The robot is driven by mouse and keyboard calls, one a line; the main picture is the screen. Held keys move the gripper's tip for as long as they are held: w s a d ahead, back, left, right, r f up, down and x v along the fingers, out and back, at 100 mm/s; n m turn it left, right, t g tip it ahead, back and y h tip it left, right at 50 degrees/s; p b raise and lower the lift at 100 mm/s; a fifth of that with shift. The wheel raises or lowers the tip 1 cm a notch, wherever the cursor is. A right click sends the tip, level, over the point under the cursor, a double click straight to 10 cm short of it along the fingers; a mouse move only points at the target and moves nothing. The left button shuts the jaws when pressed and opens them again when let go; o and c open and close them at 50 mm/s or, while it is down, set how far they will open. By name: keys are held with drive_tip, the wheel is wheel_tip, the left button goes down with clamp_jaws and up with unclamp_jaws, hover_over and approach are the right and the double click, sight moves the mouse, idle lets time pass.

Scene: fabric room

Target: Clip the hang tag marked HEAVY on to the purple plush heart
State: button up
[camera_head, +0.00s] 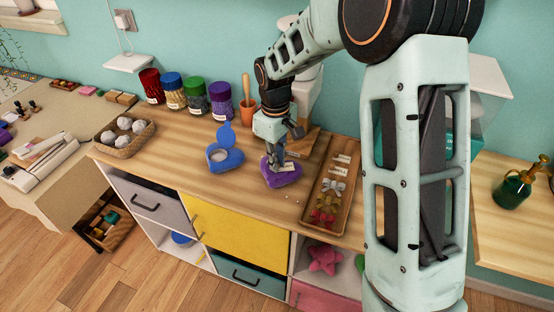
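The purple plush heart (284,178) lies on the wooden worktop, left of the long wooden tray. My gripper (276,167) points down, with its fingertips at the heart's upper part and hiding some of it. A small pale tag (289,167) shows at the fingertips, against the heart. Its marking is too small to read, and I cannot tell whether it is held or clipped on. The gap between the fingers is too small to make out. Other pale tags (342,158) lie at the far end of the tray, also unreadable.
The long wooden tray (310,212) holds several bows. A blue heart-shaped box (232,160) stands open to the left. Behind are several lidded jars (196,97) and an orange cup (247,113). A basket (104,147) of pale balls sits at the far left. Front worktop is mostly clear.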

drive_tip(key=o, duration=0.4)
drive_tip(key=shift+o, duration=0.2)
wheel_tip(320, 180, up, 12)
drive_tip(key=shift+s, duration=0.15)
drive_tip(key=shift+a+r, duration=0.1)
drive_tip(key=shift+r, duration=0.05)
wheel_tip(320, 180, up, 9)
drive_tip(key=p, duration=0.7)
drive_tip(key=shift+p, duration=0.35)
idle(0.4)
drive_tip(key=shift+a+f, duration=0.1)
drive_tip(key=shift+f, duration=0.1)
